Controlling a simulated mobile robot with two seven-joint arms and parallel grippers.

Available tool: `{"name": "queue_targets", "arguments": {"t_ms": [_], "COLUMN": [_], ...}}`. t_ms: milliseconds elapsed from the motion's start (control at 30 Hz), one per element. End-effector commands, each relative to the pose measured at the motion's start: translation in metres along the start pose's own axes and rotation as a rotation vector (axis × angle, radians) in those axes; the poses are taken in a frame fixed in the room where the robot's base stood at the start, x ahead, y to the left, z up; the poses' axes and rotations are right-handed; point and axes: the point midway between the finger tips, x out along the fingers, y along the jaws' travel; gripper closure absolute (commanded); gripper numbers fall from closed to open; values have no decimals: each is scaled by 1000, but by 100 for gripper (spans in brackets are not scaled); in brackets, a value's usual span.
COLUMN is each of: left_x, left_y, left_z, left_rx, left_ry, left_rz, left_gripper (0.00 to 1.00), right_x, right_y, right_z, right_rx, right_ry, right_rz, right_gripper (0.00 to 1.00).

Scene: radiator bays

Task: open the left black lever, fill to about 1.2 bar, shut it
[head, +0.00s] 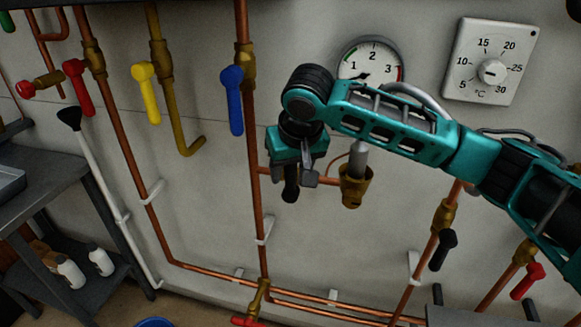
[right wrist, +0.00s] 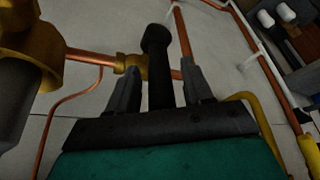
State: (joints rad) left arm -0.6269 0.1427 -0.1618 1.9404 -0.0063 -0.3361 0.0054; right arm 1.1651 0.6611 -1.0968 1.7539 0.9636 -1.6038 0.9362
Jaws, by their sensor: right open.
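The left black lever (head: 291,190) hangs down from a valve on a short horizontal copper pipe, crosswise to that pipe. My right gripper (head: 302,178) is at this lever and hides its upper part and valve in the head view. In the right wrist view the lever (right wrist: 158,75) stands between the two open fingers, with a gap on each side. The round gauge (head: 370,60) is partly covered by my right arm; its needle points to the lower left, near or below 1. I cannot read it exactly. My left gripper is not in view.
Another black lever (head: 442,250) sits lower right, with a red lever (head: 527,281) beyond it. Blue (head: 234,100), yellow (head: 148,92) and red (head: 78,87) levers hang to the left. A brass fitting (head: 354,187) is close right of my gripper. A grey bench (head: 50,190) stands left.

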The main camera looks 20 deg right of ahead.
Motion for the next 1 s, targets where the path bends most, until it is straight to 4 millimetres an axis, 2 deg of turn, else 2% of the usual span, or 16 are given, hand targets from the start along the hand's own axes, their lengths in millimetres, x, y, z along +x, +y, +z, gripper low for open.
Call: {"name": "queue_targets", "arguments": {"t_ms": [133, 667, 1000], "left_x": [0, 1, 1], "left_y": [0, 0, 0], "left_z": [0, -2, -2], "left_rx": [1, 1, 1], "left_ry": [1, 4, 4], "left_rz": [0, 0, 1], "left_gripper": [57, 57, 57], "right_x": [0, 0, 0], "right_y": [0, 0, -1], "right_z": [0, 0, 0], "right_rx": [0, 0, -2], "right_ry": [0, 0, -3], "right_rz": [0, 0, 3], "right_gripper": [50, 100, 100]}}
